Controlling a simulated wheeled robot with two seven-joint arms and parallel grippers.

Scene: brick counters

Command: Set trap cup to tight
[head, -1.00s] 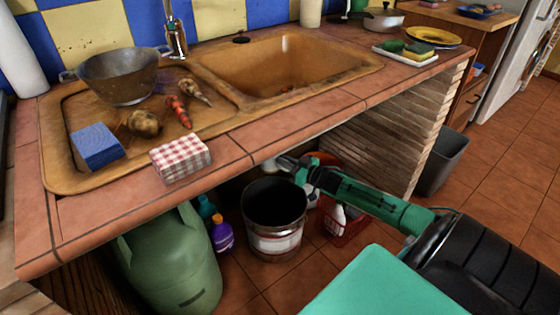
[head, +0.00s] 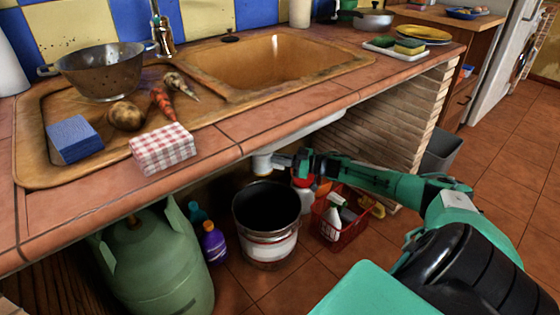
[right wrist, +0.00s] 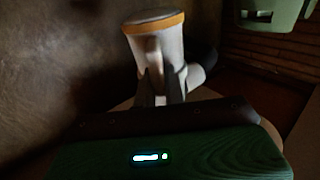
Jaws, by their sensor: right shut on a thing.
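The trap cup (head: 262,163) is a pale, short cylinder hanging under the sink, just below the counter's front edge. In the right wrist view the trap cup (right wrist: 158,52) has an orange band around one end, and a short pale pipe (right wrist: 196,75) sticks out at its side. My right gripper (head: 283,160) reaches under the counter from the right. Its fingers (right wrist: 163,88) are shut on the trap cup's side in the right wrist view. The picture there is dark, and the cup's far side is hidden. My left gripper is not in view.
A black-lined bucket (head: 267,222) stands on the floor below the cup. A red basket (head: 350,236) with bottles is right of it. A green gas cylinder (head: 160,262) and a purple bottle (head: 214,243) stand left. The counter edge (head: 225,150) overhangs closely.

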